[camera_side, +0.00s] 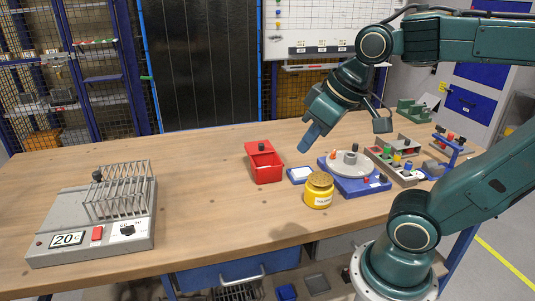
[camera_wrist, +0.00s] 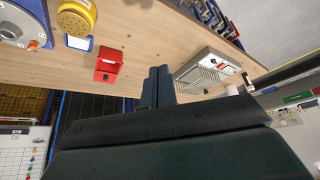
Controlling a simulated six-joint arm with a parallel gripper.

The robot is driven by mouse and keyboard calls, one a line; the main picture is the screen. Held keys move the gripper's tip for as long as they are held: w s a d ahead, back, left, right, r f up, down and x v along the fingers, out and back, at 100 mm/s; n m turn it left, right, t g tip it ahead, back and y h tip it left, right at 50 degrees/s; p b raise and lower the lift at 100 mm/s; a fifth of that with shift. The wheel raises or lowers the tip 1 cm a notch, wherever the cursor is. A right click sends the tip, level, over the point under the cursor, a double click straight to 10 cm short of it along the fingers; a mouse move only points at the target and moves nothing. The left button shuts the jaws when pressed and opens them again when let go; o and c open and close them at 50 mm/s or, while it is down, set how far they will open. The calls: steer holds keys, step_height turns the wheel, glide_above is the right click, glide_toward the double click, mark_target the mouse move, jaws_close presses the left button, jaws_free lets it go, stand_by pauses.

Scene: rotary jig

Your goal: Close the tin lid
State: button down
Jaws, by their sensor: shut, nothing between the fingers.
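The red tin (camera_side: 268,174) stands on the wooden bench, left of my gripper in the side view. Its red lid (camera_side: 254,148) appears tilted up at the back, with a dark knob on it. The tin also shows in the wrist view (camera_wrist: 107,66), left of the fingers, with a dark knob by its lower edge. My gripper (camera_side: 308,140) is in the air to the right of the tin and above the bench, apart from it. Its blue fingers are shut together and empty, pointing down in the side view. They also show in the wrist view (camera_wrist: 158,84).
A yellow jar (camera_side: 319,194), a small blue-edged pad (camera_side: 300,174) and a blue rotary jig (camera_side: 360,186) stand right of the tin. Further right is a grey tray of coloured pieces (camera_side: 396,166). A grey rack device (camera_side: 95,235) is at left. Bench between it and the tin is clear.

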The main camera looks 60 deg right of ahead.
steer(key=w+d+r+m, duration=0.15)
steer(key=w+d, duration=0.25)
steer(key=w, duration=0.6)
steer(key=m+g+h, duration=0.1)
steer(key=m+g, duration=0.1)
steer(key=m, duration=0.1)
glide_above(256, 147)
step_height(256, 147, down, 12)
steer(key=shift+s+a, duration=0.1)
steer(key=shift+s, duration=0.1)
steer(key=shift+f+n, duration=0.1)
steer(key=shift+n, duration=0.15)
steer(key=x, duration=0.9)
steer(key=shift+w+f, duration=0.2)
steer(key=shift+f, duration=0.15)
steer(key=shift+s+a, duration=0.3)
steer(key=shift+s, duration=0.65)
steer(key=shift+s+a, duration=0.3)
steer(key=shift+s, duration=0.6)
